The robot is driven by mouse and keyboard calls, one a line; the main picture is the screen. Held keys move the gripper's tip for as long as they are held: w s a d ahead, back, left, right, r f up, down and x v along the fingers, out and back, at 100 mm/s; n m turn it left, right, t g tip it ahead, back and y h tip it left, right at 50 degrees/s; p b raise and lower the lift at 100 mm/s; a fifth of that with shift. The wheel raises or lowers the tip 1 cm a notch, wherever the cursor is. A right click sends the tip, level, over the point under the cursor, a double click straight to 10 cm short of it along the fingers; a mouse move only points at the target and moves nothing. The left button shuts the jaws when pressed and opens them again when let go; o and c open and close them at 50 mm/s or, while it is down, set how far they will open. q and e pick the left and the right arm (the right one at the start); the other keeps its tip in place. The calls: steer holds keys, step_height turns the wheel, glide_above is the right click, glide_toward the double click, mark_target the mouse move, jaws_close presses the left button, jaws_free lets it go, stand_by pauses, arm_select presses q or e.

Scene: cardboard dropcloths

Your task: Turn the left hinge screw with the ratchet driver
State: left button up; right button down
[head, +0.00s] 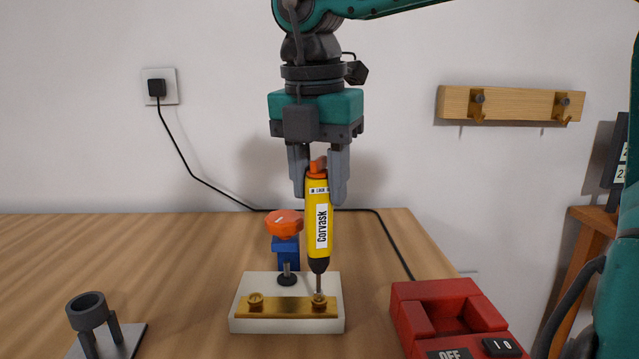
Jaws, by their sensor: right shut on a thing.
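My right gripper (320,195) points down and is shut on the top of the yellow ratchet driver (317,245), which has a black nose and an orange top. The driver stands nearly upright. Its thin shaft reaches down to the right screw (319,300) on the brass hinge plate (287,308); I cannot tell whether the tip is seated in the head. The left hinge screw (256,301) is uncovered, with no tool on it. The plate lies on a white block (237,322). My left gripper is not in view.
A grey ring holder (88,311) is at the front left. A red switch box (440,310) is at the front right.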

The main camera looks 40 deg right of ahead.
steer(key=shift+s+f+m, duration=0.1)
steer(key=shift+f+m, duration=0.3)
steer(key=shift+m, duration=0.3)
steer(key=n+p, duration=0.1)
steer(key=n, duration=0.5)
steer(key=shift+r, duration=0.1)
steer(key=n+p, duration=0.1)
steer(key=n, duration=0.1)
steer(key=n+p, duration=0.1)
steer(key=n, duration=0.2)
steer(key=shift+a+n+t+y, duration=0.1)
steer(key=shift+n+t+y, duration=0.2)
steer(key=shift+y, duration=0.1)
steer(key=shift+n, duration=0.6)
